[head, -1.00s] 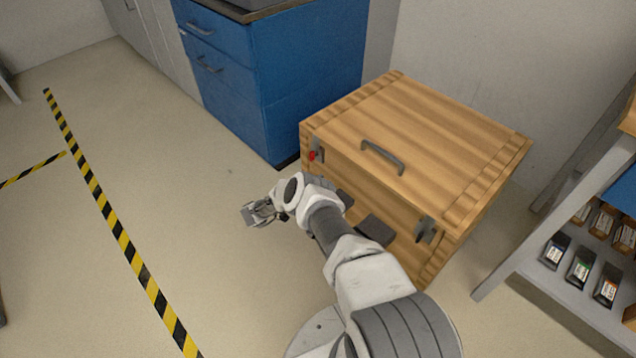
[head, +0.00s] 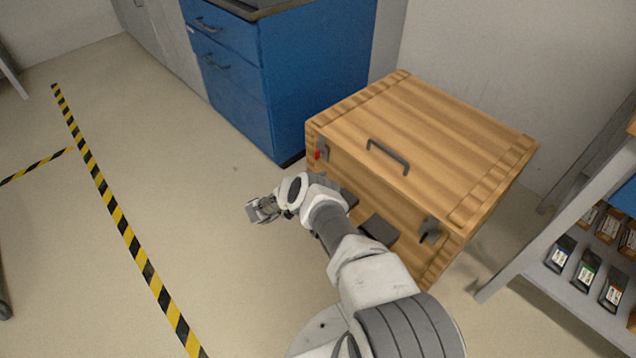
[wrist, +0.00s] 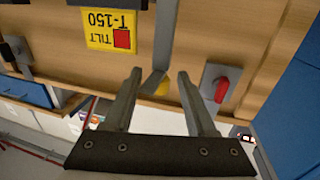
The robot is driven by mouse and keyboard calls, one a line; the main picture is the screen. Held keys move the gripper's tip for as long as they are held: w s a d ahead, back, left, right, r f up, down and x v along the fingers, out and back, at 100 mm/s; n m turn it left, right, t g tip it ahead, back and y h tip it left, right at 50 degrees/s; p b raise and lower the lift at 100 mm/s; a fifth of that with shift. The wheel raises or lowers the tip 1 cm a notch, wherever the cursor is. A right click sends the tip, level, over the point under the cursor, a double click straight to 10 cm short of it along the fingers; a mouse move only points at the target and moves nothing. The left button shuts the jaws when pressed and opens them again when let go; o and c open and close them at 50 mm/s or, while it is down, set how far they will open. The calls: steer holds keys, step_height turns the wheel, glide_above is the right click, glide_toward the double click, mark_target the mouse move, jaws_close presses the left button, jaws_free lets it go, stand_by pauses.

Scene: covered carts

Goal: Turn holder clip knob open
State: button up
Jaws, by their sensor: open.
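The wooden case (head: 440,135) stands on the floor with its lid shut. A grey clip with a red knob (head: 318,154) sits at the left of its front edge; in the wrist view the red knob (wrist: 221,89) is on a grey plate at the right. A second grey clip (head: 430,230) is at the right of the front edge. My gripper (head: 262,210) is in front of the case, left of the red knob in the head view. In the wrist view my gripper (wrist: 159,76) is open and apart from the red knob, which lies beyond its right finger.
A yellow TILT label (wrist: 108,30) and a grey bar (wrist: 164,45) show on the wood. A blue cabinet (head: 300,80) stands behind the case's left side. A shelf (head: 575,240) with small boxes is at the right.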

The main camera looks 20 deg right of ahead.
steer(key=s+a, duration=0.2)
steer(key=a, duration=1.5)
steer(key=shift+s, duration=0.25)
steer(key=shift+w+a, duration=0.1)
